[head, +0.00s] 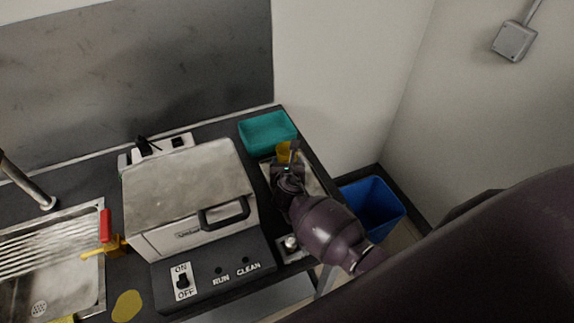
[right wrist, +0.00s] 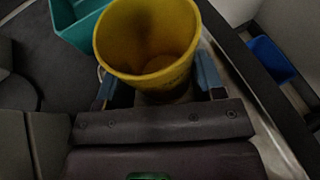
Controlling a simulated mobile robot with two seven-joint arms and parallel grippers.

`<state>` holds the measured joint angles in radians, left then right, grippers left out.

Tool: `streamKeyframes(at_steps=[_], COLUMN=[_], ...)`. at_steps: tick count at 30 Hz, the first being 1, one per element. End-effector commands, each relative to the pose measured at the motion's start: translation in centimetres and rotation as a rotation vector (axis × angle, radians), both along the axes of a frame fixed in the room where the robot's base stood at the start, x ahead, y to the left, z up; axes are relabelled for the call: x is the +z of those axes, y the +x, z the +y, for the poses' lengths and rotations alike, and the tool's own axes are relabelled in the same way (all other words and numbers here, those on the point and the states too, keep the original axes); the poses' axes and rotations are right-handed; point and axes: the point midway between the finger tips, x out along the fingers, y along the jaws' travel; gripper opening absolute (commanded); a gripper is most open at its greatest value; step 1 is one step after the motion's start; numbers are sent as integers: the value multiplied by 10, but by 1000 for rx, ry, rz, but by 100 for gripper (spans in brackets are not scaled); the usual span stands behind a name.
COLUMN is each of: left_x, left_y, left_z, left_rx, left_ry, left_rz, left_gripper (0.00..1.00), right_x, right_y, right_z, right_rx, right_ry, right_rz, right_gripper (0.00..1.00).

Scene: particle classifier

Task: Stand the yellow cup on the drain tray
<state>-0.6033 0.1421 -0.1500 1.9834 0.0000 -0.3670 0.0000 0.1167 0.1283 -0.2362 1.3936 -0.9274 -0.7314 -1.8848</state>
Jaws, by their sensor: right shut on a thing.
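The yellow cup (head: 284,152) is at the right end of the dark counter, mostly hidden by my right gripper (head: 287,168) in the head view. In the right wrist view the cup (right wrist: 148,40) is upright, its mouth open toward the camera, between the two blue-grey fingers of my right gripper (right wrist: 157,84). That gripper is shut on it. A bare metal surface (head: 309,181) shows beside and under the gripper; I cannot tell for sure that it is the drain tray, nor whether the cup touches it. My left gripper is not in view.
A teal bin (head: 267,132) stands just behind the cup. A large metal-lidded machine (head: 190,190) with a black handle is to the left. A ridged metal sink (head: 50,245) is at far left. A blue bin (head: 372,207) stands on the floor beyond the counter's right edge.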

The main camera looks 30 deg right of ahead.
Motion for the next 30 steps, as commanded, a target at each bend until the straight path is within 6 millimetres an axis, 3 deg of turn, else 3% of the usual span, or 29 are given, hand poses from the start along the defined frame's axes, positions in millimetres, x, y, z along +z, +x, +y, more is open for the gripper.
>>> streamKeyframes(at_steps=[8, 9, 14, 24, 30], left_x=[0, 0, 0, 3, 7], left_y=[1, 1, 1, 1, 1], left_z=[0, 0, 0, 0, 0], left_rx=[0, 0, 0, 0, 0], left_ry=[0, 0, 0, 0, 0], left_rz=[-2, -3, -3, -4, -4], left_gripper=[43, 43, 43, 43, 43], right_x=[-2, -3, -2, 2, 11], right_y=[0, 0, 0, 0, -22], right_z=[0, 0, 0, 0, 10], right_rx=[0, 0, 0, 0, 0], right_ry=[0, 0, 0, 0, 0], right_rz=[-1, 0, 0, -1, 0], right_gripper=[34, 65, 88, 88, 88])
